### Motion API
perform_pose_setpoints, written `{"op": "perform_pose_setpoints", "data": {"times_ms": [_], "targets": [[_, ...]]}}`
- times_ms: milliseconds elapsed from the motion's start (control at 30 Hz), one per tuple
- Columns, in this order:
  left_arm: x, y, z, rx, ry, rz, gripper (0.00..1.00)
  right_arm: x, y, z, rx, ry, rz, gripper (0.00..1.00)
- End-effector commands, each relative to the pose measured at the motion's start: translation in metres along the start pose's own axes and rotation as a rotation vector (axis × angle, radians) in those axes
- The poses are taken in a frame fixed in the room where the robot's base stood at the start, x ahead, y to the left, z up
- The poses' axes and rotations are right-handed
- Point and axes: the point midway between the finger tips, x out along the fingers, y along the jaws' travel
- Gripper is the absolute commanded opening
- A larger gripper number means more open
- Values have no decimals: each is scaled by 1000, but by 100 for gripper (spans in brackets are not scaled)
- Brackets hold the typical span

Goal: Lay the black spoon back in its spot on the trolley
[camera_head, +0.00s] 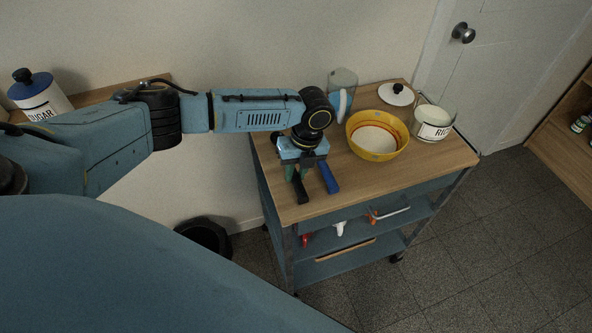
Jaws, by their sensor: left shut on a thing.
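The trolley (420,165) has a wooden top and blue-grey lower shelves. My left gripper (303,166) points down over the near left part of the top, shut on the black spoon. A black handle-like piece (302,192), which looks like part of the spoon, shows just below the gripper. Its far part is hidden by the gripper. A blue handle (329,178) lies close on the right and a bit of green (289,173) on the left. I cannot tell whether the spoon touches the top. My right gripper is out of view.
A yellow bowl (376,147), a RICE jar (432,122), a white lid (396,94) and a clear container (342,92) stand behind and to the right. The top's front right is clear. Several items lie on the shelf below. A dark bin (204,236) stands on the floor left.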

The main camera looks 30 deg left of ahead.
Motion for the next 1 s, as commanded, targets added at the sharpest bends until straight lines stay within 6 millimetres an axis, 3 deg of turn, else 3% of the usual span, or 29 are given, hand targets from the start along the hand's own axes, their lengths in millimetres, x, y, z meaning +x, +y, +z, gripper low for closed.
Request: {"op": "perform_pose_setpoints", "data": {"times_ms": [167, 200, 367, 733, 1000], "targets": [[2, 0, 0, -1, 0, 0, 0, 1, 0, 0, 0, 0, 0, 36], [3, 0, 0, -1, 0, 0, 24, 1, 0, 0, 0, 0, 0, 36], [2, 0, 0, -1, 0, 0, 43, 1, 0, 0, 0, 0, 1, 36], [-5, 0, 0, -1, 0, -2, 43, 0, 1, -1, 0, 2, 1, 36], [-57, 0, 1, -1, -2, -5, 43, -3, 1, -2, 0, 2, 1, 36]]}}
